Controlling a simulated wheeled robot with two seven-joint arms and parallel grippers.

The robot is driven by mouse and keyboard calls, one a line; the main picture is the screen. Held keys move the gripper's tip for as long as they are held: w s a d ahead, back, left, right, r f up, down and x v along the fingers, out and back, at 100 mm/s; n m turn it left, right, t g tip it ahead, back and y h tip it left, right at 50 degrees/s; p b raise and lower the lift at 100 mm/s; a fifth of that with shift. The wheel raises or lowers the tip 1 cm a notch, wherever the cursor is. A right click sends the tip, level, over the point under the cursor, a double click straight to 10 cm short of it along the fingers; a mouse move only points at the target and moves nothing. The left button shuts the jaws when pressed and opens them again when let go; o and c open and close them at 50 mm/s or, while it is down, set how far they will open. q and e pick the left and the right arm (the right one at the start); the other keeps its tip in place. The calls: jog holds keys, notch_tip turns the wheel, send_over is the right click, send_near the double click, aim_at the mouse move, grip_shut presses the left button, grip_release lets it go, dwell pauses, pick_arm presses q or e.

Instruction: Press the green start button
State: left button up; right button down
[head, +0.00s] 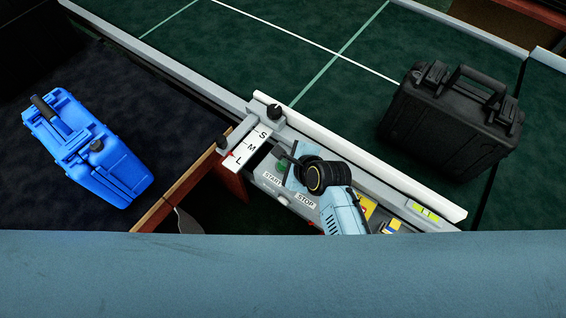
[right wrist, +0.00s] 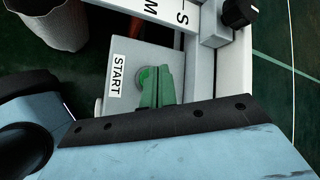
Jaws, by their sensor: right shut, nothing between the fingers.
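The green start button (right wrist: 143,77) sits on a grey control box (head: 267,185), beside a white START label (right wrist: 117,75). In the right wrist view the button is round and partly hidden behind my shut fingers. In the head view only a bit of the button's green (head: 281,167) shows by the fingertips. My right gripper (right wrist: 163,80) is shut and empty, its fingertips over the right part of the button. I cannot tell whether they touch it. My left gripper is not in view.
A STOP label (head: 305,201) is on the same box. An S/M/L size slide (head: 250,147) with a black knob (head: 273,111) stands beside it. A white rail (head: 375,165) runs along the green belt. A black case (head: 440,130) lies right, a blue case (head: 115,170) left.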

jog(key=shift+f, duration=0.15)
jog(key=shift+f, duration=0.3)
